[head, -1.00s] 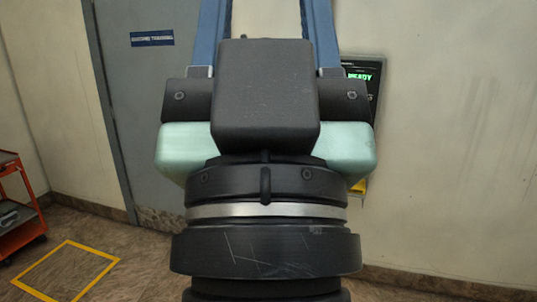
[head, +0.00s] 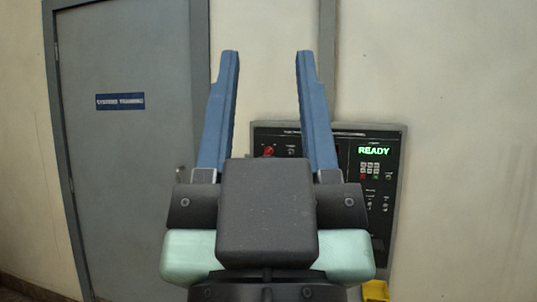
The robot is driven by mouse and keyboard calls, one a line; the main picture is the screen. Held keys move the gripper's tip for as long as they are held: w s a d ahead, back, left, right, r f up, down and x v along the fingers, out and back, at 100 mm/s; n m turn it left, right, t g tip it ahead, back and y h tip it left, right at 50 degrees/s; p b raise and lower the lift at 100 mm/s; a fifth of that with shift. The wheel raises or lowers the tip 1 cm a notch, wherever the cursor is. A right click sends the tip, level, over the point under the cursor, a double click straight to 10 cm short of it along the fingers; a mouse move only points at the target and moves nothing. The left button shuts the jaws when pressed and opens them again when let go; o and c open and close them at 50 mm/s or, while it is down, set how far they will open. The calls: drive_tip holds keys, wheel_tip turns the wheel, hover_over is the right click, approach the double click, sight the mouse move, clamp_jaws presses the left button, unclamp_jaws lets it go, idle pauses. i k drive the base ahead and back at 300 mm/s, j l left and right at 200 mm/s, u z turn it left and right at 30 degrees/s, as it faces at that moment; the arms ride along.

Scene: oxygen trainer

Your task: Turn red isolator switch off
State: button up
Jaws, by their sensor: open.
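A dark control panel (head: 391,160) is fixed to the wall, right of centre in the head view. A red knob (head: 268,151), which looks like the red isolator switch, shows at its upper left between my gripper's fingers. Its exact setting is too small to tell. A green READY display (head: 374,150) is lit at the panel's upper right. My gripper (head: 268,54) is open and empty, its two blue fingers pointing up in the picture. The fingers and gripper body stand in front of the panel and hide much of its left and lower parts.
A grey door (head: 125,150) with a blue sign (head: 120,101) stands to the left. A yellow bin (head: 375,290) is below the panel. Small keys (head: 371,170) sit under the display. The wall to the right (head: 470,130) is bare.

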sight(268, 150)
drive_tip(key=i+j+u, duration=0.25)
drive_tip(key=i, duration=0.8)
drive_tip(key=i+u, duration=0.3)
drive_tip(key=i, duration=0.75)
